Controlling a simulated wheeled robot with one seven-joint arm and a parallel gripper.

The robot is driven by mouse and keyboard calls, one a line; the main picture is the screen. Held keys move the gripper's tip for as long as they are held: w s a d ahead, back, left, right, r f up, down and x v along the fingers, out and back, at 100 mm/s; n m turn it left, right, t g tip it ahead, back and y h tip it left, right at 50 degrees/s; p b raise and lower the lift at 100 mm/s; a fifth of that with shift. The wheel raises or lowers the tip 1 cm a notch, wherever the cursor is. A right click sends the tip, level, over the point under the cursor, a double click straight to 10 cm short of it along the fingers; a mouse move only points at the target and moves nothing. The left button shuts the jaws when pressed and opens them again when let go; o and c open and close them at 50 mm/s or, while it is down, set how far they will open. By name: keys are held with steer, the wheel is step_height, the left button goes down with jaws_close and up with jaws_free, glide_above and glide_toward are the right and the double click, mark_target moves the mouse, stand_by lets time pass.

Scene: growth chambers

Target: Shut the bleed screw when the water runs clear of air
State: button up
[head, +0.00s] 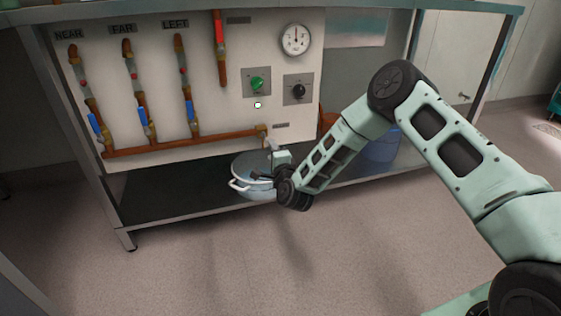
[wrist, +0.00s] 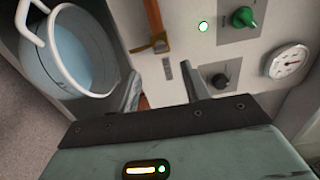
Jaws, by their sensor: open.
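The bleed fitting (head: 262,130) is a brass piece at the right end of the copper pipe; it also shows in the wrist view (wrist: 160,46). I cannot make out a separate screw head on it. My gripper (wrist: 160,85) is open and empty, beside the pot's rim and below the fitting. Air bubbles cannot be seen.
The panel carries a gauge (head: 295,39), a green knob (head: 257,84), a black knob (head: 298,91) and a small lit lamp (head: 257,105). Several copper branches with blue-handled valves (head: 143,116) stand to the left. A blue bucket (head: 382,148) stands behind my arm.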

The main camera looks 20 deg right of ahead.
steer(key=s+p, duration=0.2)
steer(key=s, duration=0.6)
steer(key=shift+s, duration=0.4)
steer(key=s+a+r+n+g+y+p, duration=0.1)
steer(key=a+r+n+g+y, duration=0.15)
steer(key=a+n, duration=0.25)
steer(key=s+a+r+n+g+y, duration=0.2)
steer(key=a+r+n+y, duration=0.15)
steer(key=a, duration=0.25)
steer(key=s+a+r+n+g, duration=0.45)
steer(key=s+n+g, duration=0.2)
steer(key=s, duration=0.25)
steer(key=s+d+r+n+g+h+p, duration=0.1)
steer(key=s+d+r+n+g+h, duration=0.2)
steer(key=s, duration=0.6)
steer(key=s+d+r+n+g, duration=0.2)
steer(key=s+d+r+n, duration=0.15)
steer(key=s, duration=0.65)
steer(key=s+d+r+n+g+h+p, duration=0.1)
steer(key=s+d+r+n+g+h, duration=0.2)
steer(key=s, duration=0.6)
step_height(320, 180, up, 38)
steer(key=n+t+p, duration=0.1)
steer(key=p, duration=3.7)
steer(key=shift+s+a+y, duration=0.15)
steer(key=shift+s+y, duration=0.15)
steer(key=shift+r, duration=0.1)
